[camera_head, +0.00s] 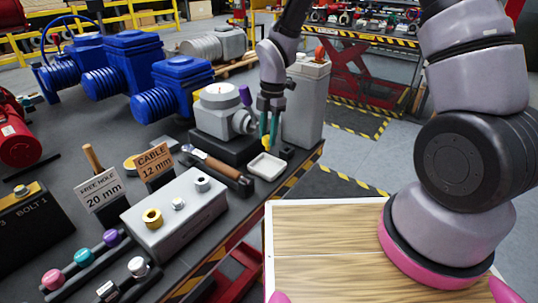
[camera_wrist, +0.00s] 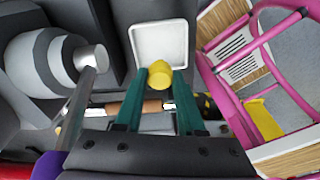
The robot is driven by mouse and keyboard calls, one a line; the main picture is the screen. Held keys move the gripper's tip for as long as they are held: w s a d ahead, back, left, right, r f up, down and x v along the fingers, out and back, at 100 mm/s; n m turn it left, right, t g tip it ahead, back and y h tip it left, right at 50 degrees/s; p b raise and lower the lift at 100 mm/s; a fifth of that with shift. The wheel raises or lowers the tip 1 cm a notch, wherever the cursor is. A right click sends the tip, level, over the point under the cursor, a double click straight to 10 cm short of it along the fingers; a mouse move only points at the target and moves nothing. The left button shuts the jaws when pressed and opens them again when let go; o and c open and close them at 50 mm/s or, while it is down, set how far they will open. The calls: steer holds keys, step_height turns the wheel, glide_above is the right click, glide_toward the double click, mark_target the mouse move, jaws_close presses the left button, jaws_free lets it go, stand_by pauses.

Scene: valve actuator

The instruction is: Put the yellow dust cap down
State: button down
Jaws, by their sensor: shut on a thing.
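The yellow dust cap (camera_wrist: 160,73) is at the tips of the green fingers of my gripper (camera_wrist: 158,84), which is shut on it. In the head view the cap (camera_head: 266,144) shows small and partly hidden below my gripper (camera_head: 269,138). A shallow white square tray (camera_wrist: 160,27) lies just past the cap in the wrist view, and the cap overlaps its near edge there. In the head view the tray (camera_head: 267,174) is on the bench just below the cap and looks empty. I cannot tell the exact height of the cap above the bench.
A grey valve actuator (camera_head: 219,103) stands close left of my gripper. A tool with a brown handle (camera_head: 223,167) lies left of the tray. A grey block with fittings (camera_head: 175,222) and two label signs (camera_head: 154,163) stand nearer. The bench's striped edge (camera_head: 302,167) is close on the right.

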mark_target(268, 149)
step_height(268, 149, down, 7)
steer(key=shift+f, duration=0.15)
stand_by(0.4)
steer(key=c, duration=0.5)
jaws_free()
steer(key=shift+f, duration=0.1)
